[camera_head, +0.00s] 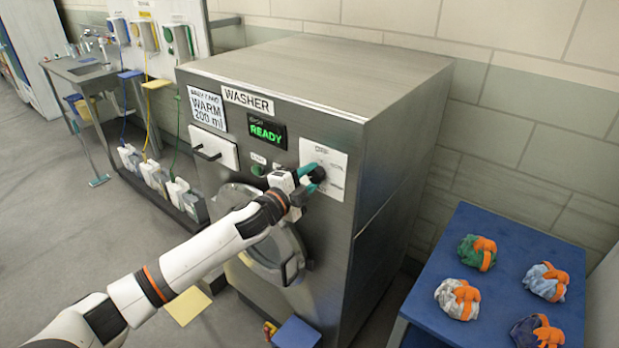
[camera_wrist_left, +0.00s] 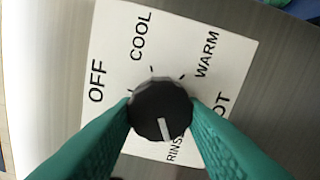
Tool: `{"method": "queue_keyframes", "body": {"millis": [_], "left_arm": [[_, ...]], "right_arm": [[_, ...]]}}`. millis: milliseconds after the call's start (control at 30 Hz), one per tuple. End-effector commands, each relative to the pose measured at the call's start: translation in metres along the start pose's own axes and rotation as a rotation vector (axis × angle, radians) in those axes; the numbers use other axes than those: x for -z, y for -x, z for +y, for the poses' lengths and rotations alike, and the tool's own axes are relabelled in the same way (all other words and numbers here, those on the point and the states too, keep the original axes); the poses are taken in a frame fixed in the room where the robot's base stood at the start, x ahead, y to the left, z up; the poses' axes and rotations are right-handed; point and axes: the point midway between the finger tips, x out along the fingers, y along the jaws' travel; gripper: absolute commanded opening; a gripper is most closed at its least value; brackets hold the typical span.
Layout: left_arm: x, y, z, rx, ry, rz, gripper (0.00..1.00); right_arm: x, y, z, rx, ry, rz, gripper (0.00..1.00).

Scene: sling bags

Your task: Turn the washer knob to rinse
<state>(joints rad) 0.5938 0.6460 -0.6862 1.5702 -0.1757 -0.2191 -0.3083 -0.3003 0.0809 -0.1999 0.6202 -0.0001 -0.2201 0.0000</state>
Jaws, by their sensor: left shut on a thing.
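The washer (camera_head: 290,190) is a grey metal box with a "WASHER" label and a green "READY" display (camera_head: 267,133). Its black round knob (camera_head: 318,174) sits on a white dial card (camera_head: 334,160) at the front's upper right. In the left wrist view the knob (camera_wrist_left: 161,108) has a white pointer line aimed down, close to the "RINSE" word (camera_wrist_left: 175,149). OFF, COOL and WARM labels also show; the HOT label is partly covered. My left gripper (camera_head: 312,179) is shut on the knob, one teal finger on each side. My right gripper is not in view.
A blue table (camera_head: 468,245) at the right holds several bundles with orange bands. The washer's round door (camera_head: 262,240) is below my left arm. Dispensers (camera_head: 145,35) hang on the left wall above several containers.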

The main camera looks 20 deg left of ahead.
Motion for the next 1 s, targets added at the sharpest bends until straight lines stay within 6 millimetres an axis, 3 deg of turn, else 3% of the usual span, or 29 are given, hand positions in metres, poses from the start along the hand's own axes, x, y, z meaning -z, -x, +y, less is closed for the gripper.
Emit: {"method": "queue_keyframes", "body": {"millis": [400, 433, 567, 867, 1000], "left_arm": [[0.000, 0.000, 0.000, 0.000, -0.013, -0.001, 0.14], [0.000, 0.000, 0.000, 0.000, -0.013, -0.001, 0.38], [0.000, 0.000, 0.000, 0.000, -0.012, -0.001, 0.59], [0.000, 0.001, -0.001, 0.000, -0.010, 0.000, 0.59], [0.001, 0.012, -0.002, 0.001, -0.010, 0.000, 0.59]], "right_arm": [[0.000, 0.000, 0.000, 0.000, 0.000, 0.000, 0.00], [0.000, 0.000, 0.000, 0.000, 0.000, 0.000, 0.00], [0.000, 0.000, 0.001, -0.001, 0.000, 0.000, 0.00], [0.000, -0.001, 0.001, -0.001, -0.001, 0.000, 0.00], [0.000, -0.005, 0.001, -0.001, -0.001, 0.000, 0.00]]}}
